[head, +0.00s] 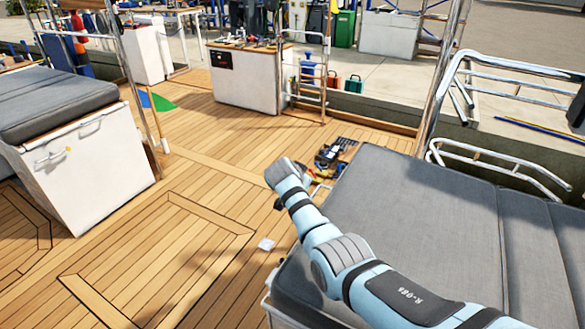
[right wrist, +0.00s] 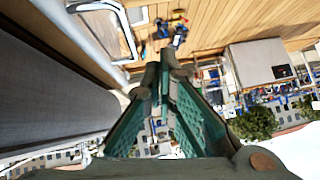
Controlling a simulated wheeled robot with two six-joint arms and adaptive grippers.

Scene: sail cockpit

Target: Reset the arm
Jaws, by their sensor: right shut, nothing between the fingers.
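My right arm reaches in from the lower right of the head view, over the grey cushioned bench (head: 400,205). Its wrist is above the wooden deck beside the bench. In the head view the gripper itself is mostly hidden behind the wrist. In the right wrist view my right gripper (right wrist: 164,72) shows its green-padded fingers with the tips together and nothing between them. The gripper is held clear of the deck and the bench. My left gripper is not in view.
Several tools (head: 328,157) lie on the deck (head: 190,215) just beyond my right wrist. A small pale square (head: 266,244) lies on the deck. A white locker with grey cushion (head: 85,165) stands left; a white cabinet (head: 243,82) stands behind. The middle deck is clear.

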